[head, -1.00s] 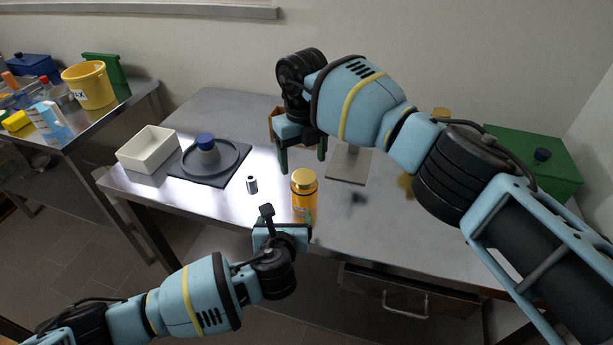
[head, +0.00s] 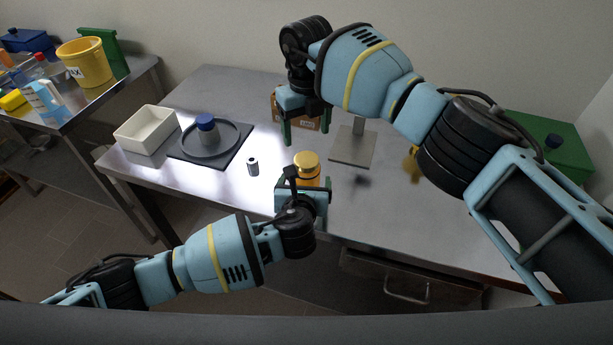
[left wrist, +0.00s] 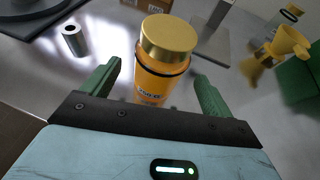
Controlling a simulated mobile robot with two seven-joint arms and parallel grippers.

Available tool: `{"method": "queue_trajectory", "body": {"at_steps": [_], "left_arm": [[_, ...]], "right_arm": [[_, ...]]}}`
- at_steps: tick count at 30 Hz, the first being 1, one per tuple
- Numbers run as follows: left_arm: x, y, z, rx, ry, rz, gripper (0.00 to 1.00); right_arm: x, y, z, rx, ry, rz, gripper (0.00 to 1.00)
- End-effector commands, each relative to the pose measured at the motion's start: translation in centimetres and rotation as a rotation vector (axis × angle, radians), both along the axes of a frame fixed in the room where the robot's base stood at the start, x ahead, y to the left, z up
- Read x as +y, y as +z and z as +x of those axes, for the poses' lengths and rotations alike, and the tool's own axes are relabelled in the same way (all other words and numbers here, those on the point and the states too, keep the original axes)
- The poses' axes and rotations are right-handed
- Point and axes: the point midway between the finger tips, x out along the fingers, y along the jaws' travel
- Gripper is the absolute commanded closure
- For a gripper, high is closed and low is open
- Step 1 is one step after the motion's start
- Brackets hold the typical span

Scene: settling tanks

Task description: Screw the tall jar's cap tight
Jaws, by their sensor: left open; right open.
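The tall jar is an orange jar (left wrist: 160,80) with a gold cap (left wrist: 168,36). It stands upright on the metal table; in the head view the gold cap (head: 306,160) shows above my left gripper, which hides much of the jar. My left gripper (left wrist: 158,85) is open, its green fingers on either side of the jar body below the cap. My right gripper (head: 305,133) is open and empty, hanging above the table behind the jar.
A small metal cylinder (head: 253,166) stands left of the jar. Further left are a dark round tray (head: 232,148) with a blue-capped jar (head: 207,128) and a white bin (head: 146,130). A grey stand (head: 352,150), a cardboard box (head: 312,121) and a green box (head: 548,150) are behind and right.

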Motion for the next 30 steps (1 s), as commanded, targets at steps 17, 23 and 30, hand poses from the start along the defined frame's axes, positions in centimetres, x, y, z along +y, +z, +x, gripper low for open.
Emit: {"method": "queue_trajectory", "body": {"at_steps": [17, 23, 30], "left_arm": [[-0.5, -2.0, 4.8, 0.0, 0.0, 0.0, 0.14], [-0.5, -2.0, 4.9, -0.001, 0.0, -0.001, 0.14], [-0.4, -2.0, 4.9, 0.0, 0.0, 0.0, 0.27]], "right_arm": [[0.0, 0.0, 0.0, 0.0, 0.0, 0.0, 0.28], [0.0, 0.0, 0.0, 0.0, 0.0, 0.0, 0.28], [0.0, 0.0, 0.0, 0.0, 0.0, 0.0, 0.28]]}}
